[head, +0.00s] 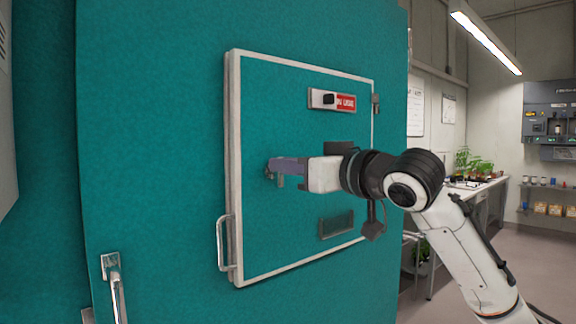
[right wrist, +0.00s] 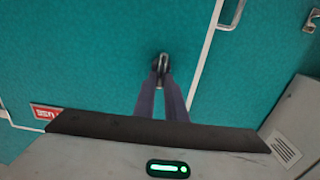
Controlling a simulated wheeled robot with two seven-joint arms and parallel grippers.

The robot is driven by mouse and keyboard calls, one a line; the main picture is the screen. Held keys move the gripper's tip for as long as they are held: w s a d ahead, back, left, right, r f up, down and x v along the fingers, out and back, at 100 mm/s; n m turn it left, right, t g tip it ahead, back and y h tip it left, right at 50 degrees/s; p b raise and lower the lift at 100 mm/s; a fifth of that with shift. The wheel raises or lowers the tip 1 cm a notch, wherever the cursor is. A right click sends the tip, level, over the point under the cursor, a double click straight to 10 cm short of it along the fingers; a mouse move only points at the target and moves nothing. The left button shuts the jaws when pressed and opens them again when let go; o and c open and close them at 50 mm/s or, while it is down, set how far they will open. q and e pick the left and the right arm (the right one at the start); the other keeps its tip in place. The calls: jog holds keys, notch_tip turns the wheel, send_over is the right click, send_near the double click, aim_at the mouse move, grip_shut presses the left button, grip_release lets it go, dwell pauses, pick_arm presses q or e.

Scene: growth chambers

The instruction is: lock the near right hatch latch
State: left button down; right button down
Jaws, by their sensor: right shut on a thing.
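The teal hatch (head: 290,225) with a white frame is set in a larger teal door panel and looks shut. My right gripper (head: 272,168) reaches in from the right to the hatch's face, left of its middle. Its purple-grey fingers are shut on a small metal latch (head: 280,181), mostly hidden behind them. In the right wrist view, the fingertips (right wrist: 161,82) close around the latch's rounded metal part (right wrist: 161,62). Whether the latch is locked cannot be told. My left gripper is not in view.
A red-and-white sign slider (head: 333,100) sits on the upper hatch, and a dark vent or window (head: 337,224) is below my wrist. A hatch handle (head: 220,243) and a larger door handle (head: 116,287) stick out at left. A bench with plants (head: 473,165) stands behind at right.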

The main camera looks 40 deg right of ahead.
jog(key=n, duration=0.6)
jog(key=a+n, duration=0.1)
jog(key=n, duration=0.2)
jog(key=shift+f, duration=0.25)
jog(key=n, duration=0.4)
jog(key=shift+a+f+n, duration=0.2)
jog(key=shift+f+n, duration=0.1)
jog(key=shift+n, duration=0.1)
jog(key=shift+f+n, duration=0.2)
jog(key=shift+n, duration=1.7)
jog(key=c, duration=1.8)
grip_release()
